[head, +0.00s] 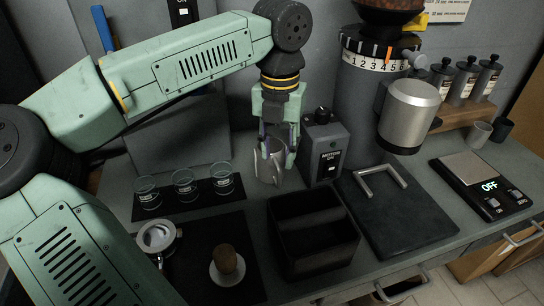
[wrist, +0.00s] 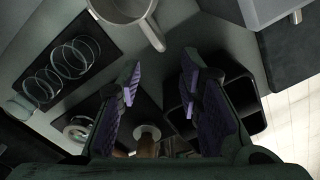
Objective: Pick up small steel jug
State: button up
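The small steel jug (head: 266,168) stands on the counter behind the black bin, left of the grey switch box, partly hidden by my gripper in the head view. In the wrist view, the jug (wrist: 122,8) is cut off by the top edge, and its handle (wrist: 151,32) points down toward the gap between my fingers. My gripper (head: 278,157) hangs in front of the jug with its fingers apart. In the wrist view, my gripper (wrist: 160,73) is open with purple finger pads, and the jug lies beyond the fingertips, not between them.
The switch box (head: 325,150) stands close to the right of the jug. Several glasses (head: 184,183) stand on a dark mat at left. A black divided bin (head: 312,262) and a tamper (head: 227,262) are in front. A grinder (head: 360,95) and scale (head: 482,187) are at right.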

aim_at(280, 169)
jog(key=shift+w+d+f+p, duration=0.15)
jog(key=shift+f+p, duration=0.45)
jog(key=shift+f, duration=1.55)
jog(key=shift+w+f+p, duration=0.1)
jog(key=shift+f+p, duration=0.5)
jog(key=shift+f, duration=1.55)
jog(key=shift+c, duration=0.5)
grip_shut()
